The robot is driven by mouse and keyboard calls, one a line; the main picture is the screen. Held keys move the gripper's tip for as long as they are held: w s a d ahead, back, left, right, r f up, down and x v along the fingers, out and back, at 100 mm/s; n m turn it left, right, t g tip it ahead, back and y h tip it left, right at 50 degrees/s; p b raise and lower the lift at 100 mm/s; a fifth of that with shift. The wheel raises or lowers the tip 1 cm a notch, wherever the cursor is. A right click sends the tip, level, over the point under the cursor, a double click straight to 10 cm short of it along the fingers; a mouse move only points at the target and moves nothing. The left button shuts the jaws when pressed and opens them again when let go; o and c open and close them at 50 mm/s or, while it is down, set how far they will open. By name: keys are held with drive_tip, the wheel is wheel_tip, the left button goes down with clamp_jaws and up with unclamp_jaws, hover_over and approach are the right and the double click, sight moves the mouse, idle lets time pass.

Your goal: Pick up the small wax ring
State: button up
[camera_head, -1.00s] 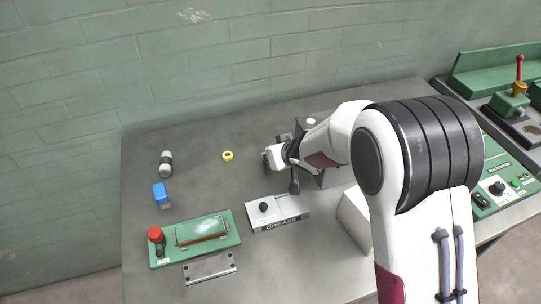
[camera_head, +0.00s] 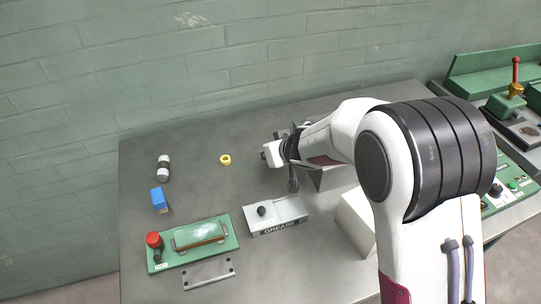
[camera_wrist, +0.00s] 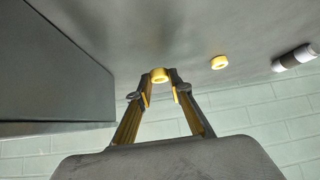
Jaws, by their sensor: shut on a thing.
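A small pale-yellow ring, which looks like the wax ring (camera_wrist: 159,75), sits between the fingertips of my gripper (camera_wrist: 160,84) in the wrist view. The fingers are shut on it. A second yellow ring (camera_head: 225,160) lies flat on the grey table, apart from the gripper and to its left in the head view. It also shows in the wrist view (camera_wrist: 219,62), right of the fingertips. In the head view my own arm and wrist hide the held ring.
A grey box (camera_head: 330,178) stands behind my wrist. A grease box (camera_head: 276,215), a green panel with a red button (camera_head: 154,240), a blue block (camera_head: 159,199) and a grey-white cylinder (camera_head: 163,168) are on the table. The table around the second ring is clear.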

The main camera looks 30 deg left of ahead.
wheel_tip(320, 180, up, 8)
drive_tip(key=shift+f, duration=0.25)
idle(1.1)
drive_tip(key=shift+r, duration=0.1)
idle(0.8)
drive_tip(key=m, duration=0.1)
approach(297, 122)
drive_tip(key=a+f, duration=0.2)
drive_tip(key=a, duration=0.1)
drive_tip(key=shift+t+h, duration=0.3)
drive_tip(key=shift+h, duration=0.1)
drive_tip(key=w+d+r, duration=0.2)
drive_tip(key=w+d, duration=0.1)
drive_tip(key=w+d+r, duration=0.1)
drive_tip(key=d, duration=0.1)
drive_tip(key=shift+w+d+r, duration=0.15)
drive_tip(key=shift+w+d, duration=0.1)
drive_tip(key=shift+w, duration=0.05)
drive_tip(key=shift+s+d+r+n+g+y, duration=0.3)
drive_tip(key=shift+d+r+n, duration=0.2)
drive_tip(key=shift+r, duration=0.35)
drive_tip(key=shift+s+d+r+n+g+y, duration=0.15)
drive_tip(key=shift+d+r+n+g+y, duration=0.2)
drive_tip(key=shift+r+n, duration=0.35)
drive_tip(key=shift+s+d+r+n+g+y, duration=0.25)
drive_tip(key=shift+d+r+n+g, duration=0.2)
drive_tip(key=shift+r, duration=0.55)
